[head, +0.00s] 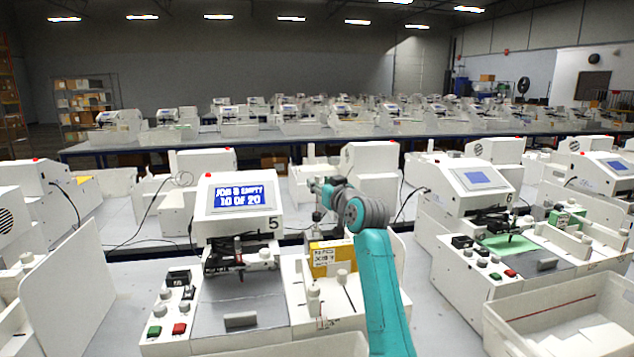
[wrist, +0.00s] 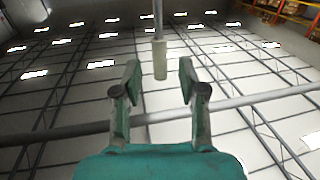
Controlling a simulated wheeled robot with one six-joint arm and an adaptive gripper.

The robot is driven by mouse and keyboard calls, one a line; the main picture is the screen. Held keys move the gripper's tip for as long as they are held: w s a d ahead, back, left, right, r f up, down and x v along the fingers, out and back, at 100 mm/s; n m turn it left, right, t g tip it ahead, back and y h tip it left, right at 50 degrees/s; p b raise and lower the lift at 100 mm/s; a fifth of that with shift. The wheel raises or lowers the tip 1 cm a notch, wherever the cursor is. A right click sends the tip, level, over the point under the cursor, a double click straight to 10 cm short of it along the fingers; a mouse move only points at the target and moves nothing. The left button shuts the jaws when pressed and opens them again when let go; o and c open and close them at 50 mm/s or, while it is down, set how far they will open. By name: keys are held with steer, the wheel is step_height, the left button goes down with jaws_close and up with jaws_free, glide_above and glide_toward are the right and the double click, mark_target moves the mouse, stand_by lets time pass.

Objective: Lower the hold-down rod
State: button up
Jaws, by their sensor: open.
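My gripper (head: 314,187) is above the right part of station 5, at the end of my teal arm. In the wrist view, my gripper (wrist: 160,82) is open, one finger on each side. A thin grey rod (wrist: 158,18) with a pale cylindrical grip (wrist: 160,60) at its end shows between and just beyond the fingertips, with a gap on both sides. It looks like the hold-down rod, standing raised. In the head view I cannot make it out clearly near my gripper. The plotter (head: 240,205) numbered 5 has a lit screen reading "JOB 8 EMPTY, 10 OF 20".
A yellow box (head: 331,257) and pale knobs (head: 342,277) sit on station 5's right part, close below my arm. Green (head: 154,331) and red (head: 179,329) buttons are at its front left. Plotter 6 (head: 470,185) and an open white bin (head: 560,315) stand to the right.

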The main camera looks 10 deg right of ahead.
steer(key=shift+w+a, duration=0.15)
steer(key=shift+w, duration=0.55)
steer(key=shift+w+a, duration=0.1)
steer(key=shift+w, duration=0.55)
jaws_close()
